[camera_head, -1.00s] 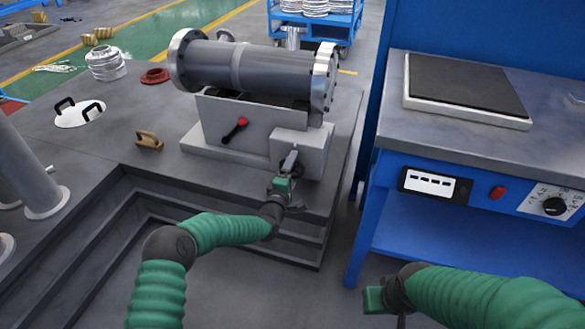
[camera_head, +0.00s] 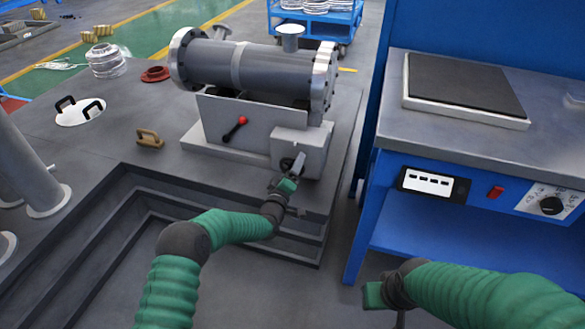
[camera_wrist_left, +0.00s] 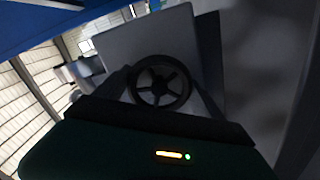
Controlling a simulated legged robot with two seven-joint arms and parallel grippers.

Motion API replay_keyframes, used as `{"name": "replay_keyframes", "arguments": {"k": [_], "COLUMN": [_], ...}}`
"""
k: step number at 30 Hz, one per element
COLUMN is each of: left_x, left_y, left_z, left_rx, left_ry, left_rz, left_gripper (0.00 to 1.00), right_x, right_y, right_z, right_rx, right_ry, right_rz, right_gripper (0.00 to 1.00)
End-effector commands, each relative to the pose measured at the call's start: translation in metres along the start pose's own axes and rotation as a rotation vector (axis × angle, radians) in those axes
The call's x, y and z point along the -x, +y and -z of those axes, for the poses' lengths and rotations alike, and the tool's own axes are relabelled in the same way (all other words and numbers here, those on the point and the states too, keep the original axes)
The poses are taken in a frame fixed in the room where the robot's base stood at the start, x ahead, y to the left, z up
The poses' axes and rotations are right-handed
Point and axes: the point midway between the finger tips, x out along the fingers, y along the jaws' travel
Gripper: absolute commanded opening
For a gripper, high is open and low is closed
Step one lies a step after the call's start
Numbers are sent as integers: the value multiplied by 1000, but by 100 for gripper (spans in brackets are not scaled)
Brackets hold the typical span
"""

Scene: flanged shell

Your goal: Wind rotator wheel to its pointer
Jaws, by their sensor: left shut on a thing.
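The rotator wheel is a small dark spoked handwheel (camera_wrist_left: 160,84), seen nearly face-on in the left wrist view. In the head view it is mostly hidden behind my left gripper (camera_head: 298,166), at the front of the grey gearbox (camera_head: 312,148). My left gripper is shut on the wheel, its fingers on either side of the rim, and is rolled at a slant. The grey flanged shell (camera_head: 262,68) lies above on the rotator, with two nozzles upward. I cannot make out a pointer. My right gripper (camera_head: 372,296) is low beside the blue bench; its jaws are unclear.
A red-knobbed lever (camera_head: 235,128) sticks out of the rotator's front panel. A blue bench (camera_head: 440,140) with a dark-topped plate stands close at right. A stepped pit edge (camera_head: 190,190) lies below the rotator. A tan handle (camera_head: 149,138) lies on the deck at left.

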Motion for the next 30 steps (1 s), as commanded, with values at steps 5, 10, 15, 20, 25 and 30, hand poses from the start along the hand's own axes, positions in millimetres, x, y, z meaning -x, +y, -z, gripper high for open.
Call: {"name": "replay_keyframes", "arguments": {"k": [5,10,15,20,25,30], "left_x": [2,2,2,1,10,49], "left_y": [-5,-5,-4,-2,0,4], "left_z": [-8,-9,-6,-4,-2,1], "left_rx": [0,1,0,0,0,0], "left_ry": [-16,-17,-12,-8,-7,-9], "left_rz": [10,11,8,5,5,9], "left_gripper": [39,80,100,100,100,100], "right_x": [0,-1,0,0,7,30], "right_y": [0,0,0,0,0,0], "right_z": [0,0,0,0,2,7], "right_rx": [0,0,0,0,0,0], "right_ry": [0,0,0,0,0,0], "right_rz": [0,0,0,0,0,0], "right_gripper": [36,36,36,36,36,36]}}
